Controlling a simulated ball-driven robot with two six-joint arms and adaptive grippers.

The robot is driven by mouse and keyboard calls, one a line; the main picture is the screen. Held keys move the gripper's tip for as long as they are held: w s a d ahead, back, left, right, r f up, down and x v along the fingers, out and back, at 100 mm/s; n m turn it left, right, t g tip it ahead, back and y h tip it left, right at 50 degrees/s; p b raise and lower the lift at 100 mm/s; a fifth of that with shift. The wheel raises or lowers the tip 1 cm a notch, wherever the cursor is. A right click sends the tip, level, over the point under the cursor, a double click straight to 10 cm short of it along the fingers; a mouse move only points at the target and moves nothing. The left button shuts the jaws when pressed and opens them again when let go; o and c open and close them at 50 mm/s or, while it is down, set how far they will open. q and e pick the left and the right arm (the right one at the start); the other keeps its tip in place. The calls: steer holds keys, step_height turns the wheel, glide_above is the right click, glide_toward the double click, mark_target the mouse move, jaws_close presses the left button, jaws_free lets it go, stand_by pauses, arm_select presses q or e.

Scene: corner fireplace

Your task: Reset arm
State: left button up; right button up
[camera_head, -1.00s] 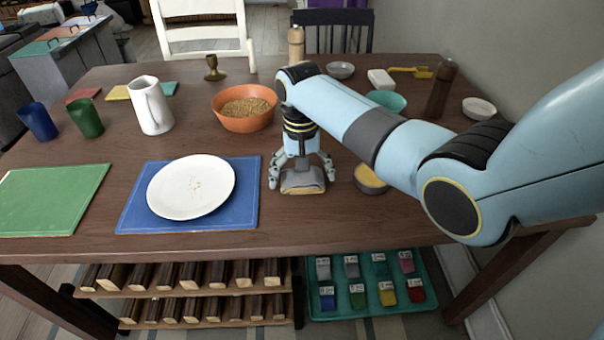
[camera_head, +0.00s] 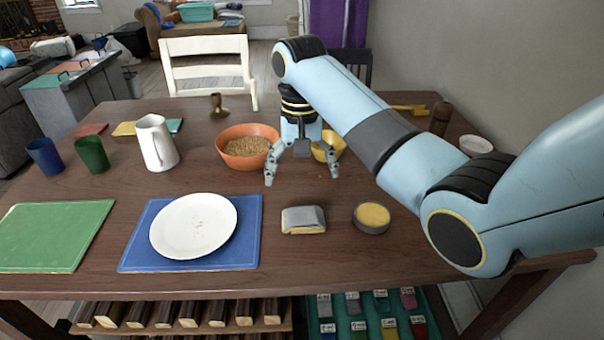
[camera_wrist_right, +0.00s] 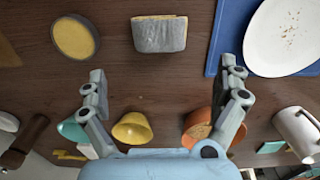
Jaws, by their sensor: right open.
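My right gripper (camera_head: 302,176) is open and empty, pointing down above the table. In the head view it appears beyond a grey block with a yellowish underside (camera_head: 303,220), apart from it. In the right wrist view the spread fingers (camera_wrist_right: 163,72) have bare table between them, and the grey block (camera_wrist_right: 159,33) lies past their tips. My right arm comes in from the right. My left gripper is not in view.
A round yellow-topped tin (camera_head: 371,217) sits right of the block. A white plate (camera_head: 193,226) lies on a blue mat (camera_head: 249,238) at left. An orange bowl (camera_head: 247,163) and a yellow bowl (camera_head: 334,148) stand near the gripper. A white pitcher (camera_head: 157,144) is farther left.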

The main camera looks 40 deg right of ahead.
steer(key=s+a+r+n+t, duration=0.15)
steer(key=s+n, duration=0.25)
steer(key=s, duration=0.9)
steer(key=s+a+r+n+t, duration=0.1)
steer(key=s+a+n+t, duration=0.15)
steer(key=s, duration=1.15)
steer(key=s+d+f+g+b, duration=0.1)
steer(key=d+f+g+b, duration=0.15)
steer(key=f, duration=2.65)
steer(key=s+d+f+b, duration=0.2)
steer(key=s+f+b, duration=0.1)
steer(key=s+f, duration=1.5)
steer(key=shift+s+f+h, duration=0.3)
steer(key=shift+s+f, duration=0.05)
steer(key=shift+f, duration=0.2)
steer(key=shift+g, duration=0.25)
